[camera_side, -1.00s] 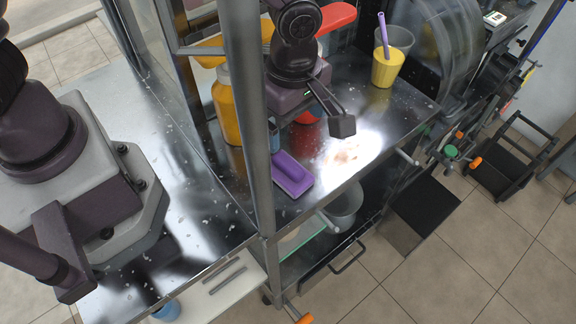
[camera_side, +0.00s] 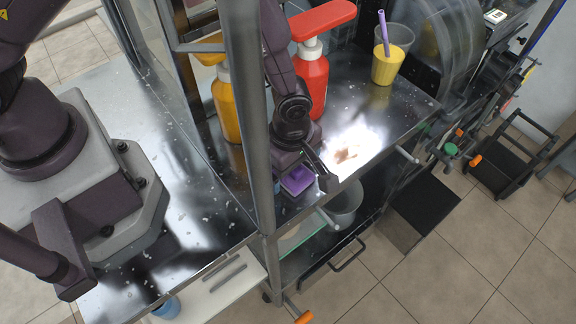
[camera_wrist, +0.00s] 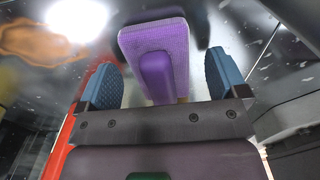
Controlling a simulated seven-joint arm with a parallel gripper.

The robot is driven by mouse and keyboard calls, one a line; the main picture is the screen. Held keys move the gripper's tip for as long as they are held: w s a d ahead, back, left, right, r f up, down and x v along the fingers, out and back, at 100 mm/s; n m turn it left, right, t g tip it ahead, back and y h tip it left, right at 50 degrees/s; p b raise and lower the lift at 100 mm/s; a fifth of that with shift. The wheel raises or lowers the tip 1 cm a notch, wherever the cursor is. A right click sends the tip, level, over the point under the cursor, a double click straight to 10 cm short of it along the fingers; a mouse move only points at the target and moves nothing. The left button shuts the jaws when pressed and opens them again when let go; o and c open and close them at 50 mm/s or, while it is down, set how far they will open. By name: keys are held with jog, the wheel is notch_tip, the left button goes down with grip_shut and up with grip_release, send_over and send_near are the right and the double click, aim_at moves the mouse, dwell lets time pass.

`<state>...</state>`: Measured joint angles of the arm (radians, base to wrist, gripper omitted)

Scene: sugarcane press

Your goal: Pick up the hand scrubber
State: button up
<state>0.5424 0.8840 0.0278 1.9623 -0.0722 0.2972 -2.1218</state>
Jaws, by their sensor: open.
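The hand scrubber is a purple block with a raised handle. In the side view the scrubber (camera_side: 297,181) lies on the metal counter, partly hidden by my gripper (camera_side: 310,178), which is low over it. In the wrist view the scrubber (camera_wrist: 157,50) lies ahead, its raised handle toward me. My gripper's two blue-padded fingers (camera_wrist: 162,84) are open, one on each side of the scrubber's near end. I see no finger touching it, and nothing is held.
On the counter (camera_side: 400,120) stand a red pump bottle (camera_side: 311,80), close behind my arm, and a yellow-orange pump bottle (camera_side: 226,105). A cup of yellow drink (camera_side: 388,66) stands farther back. A metal post (camera_side: 250,120) rises just left of my gripper.

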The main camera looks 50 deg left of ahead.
jog(key=shift+f, duration=0.1)
jog(key=shift+c, duration=0.2)
jog(key=c, duration=1)
notch_tip(320, 180, up, 18)
